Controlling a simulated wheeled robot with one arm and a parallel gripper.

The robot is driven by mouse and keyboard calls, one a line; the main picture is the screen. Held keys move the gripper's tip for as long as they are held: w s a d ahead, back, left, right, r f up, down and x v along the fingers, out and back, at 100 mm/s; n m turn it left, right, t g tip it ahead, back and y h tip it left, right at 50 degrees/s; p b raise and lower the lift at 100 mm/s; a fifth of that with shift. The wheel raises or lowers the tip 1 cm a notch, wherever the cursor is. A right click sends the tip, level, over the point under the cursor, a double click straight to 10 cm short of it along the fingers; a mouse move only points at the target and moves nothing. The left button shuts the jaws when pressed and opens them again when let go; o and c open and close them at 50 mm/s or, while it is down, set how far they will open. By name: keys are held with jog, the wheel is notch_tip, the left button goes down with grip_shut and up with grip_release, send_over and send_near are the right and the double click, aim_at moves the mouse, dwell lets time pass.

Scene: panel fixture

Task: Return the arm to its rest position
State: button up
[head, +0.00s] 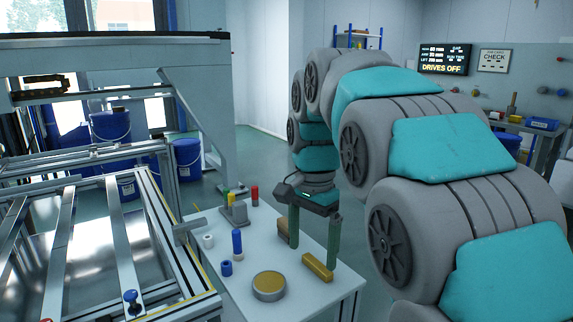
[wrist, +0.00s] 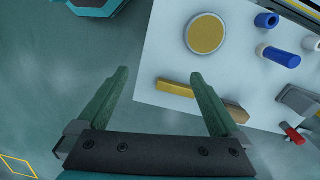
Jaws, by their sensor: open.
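My gripper (head: 314,230) points down over the right edge of a small white table (head: 225,262). Its two green fingers are apart with nothing between them. In the wrist view the open fingers of my gripper (wrist: 160,85) lie over the table's edge and the floor. My grey and teal arm arches from the right side of the head view down to the gripper. A yellow bar (head: 317,267) lies on the table close to the fingers; it also shows in the wrist view (wrist: 175,88). A brown block (head: 283,229) is partly behind one finger.
On the table are a round yellow-topped disc (head: 268,286), a blue cylinder (head: 237,241), a short blue ring (head: 226,268), a white ring (head: 208,241) and a red-topped piece (head: 255,195). A metal frame fixture (head: 165,240) stands left.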

jog(key=s+d+f+n, duration=0.3)
jog(key=s+f, duration=0.2)
jog(key=s, duration=0.4)
jog(key=s+d+f+n+g, duration=0.1)
jog(key=s+d+f+n, duration=0.2)
jog(key=s+f, duration=0.3)
jog(key=s+d+f+n, duration=0.3)
jog(key=s+f, duration=0.3)
jog(key=s, duration=0.7)
jog(key=shift+d+f, duration=0.15)
jog(key=shift+d, duration=0.5)
